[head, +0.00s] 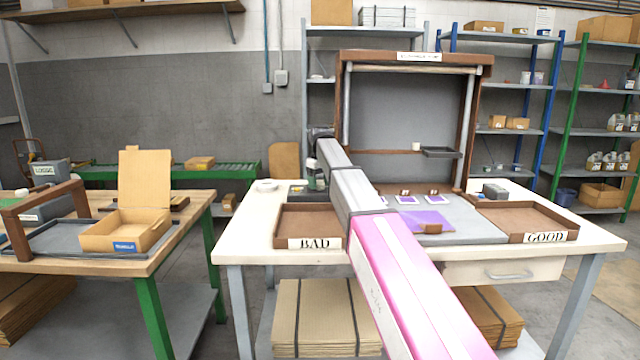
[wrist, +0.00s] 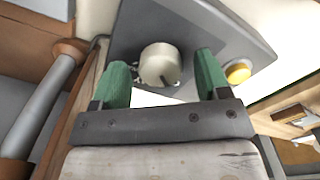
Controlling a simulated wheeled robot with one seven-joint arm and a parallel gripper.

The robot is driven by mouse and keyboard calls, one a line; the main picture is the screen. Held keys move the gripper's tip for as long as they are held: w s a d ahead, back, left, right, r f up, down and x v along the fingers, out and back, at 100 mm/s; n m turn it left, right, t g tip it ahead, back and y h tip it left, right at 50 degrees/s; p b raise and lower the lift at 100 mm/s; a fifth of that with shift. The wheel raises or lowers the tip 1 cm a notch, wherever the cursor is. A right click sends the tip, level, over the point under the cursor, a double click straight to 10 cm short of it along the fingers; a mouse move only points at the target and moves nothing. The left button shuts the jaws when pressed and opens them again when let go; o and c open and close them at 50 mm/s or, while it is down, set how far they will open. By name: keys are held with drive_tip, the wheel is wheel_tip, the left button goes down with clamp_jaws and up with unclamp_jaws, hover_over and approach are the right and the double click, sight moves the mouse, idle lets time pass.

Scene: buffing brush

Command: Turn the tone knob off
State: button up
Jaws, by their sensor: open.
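The tone knob (wrist: 160,62) is a round cream knob on a dark grey panel (wrist: 205,28) in the wrist view. A small dark mark shows at its lower edge. My gripper (wrist: 162,72) is open, with one green finger on each side of the knob and a visible gap to each. I cannot tell how far the fingertips reach down along the knob. In the head view my gripper (head: 317,178) is at the back left of the white bench, by the dark grey box (head: 296,191); the knob is not discernible there.
A yellow button (wrist: 238,72) sits on the panel right of the knob. On the bench are the BAD tray (head: 314,243), the GOOD tray (head: 545,238) and a purple sheet (head: 428,219). My arm crosses above the bench.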

sight(320, 183)
wheel_tip(320, 183, up, 11)
drive_tip(key=shift+f, duration=0.2)
idle(0.4)
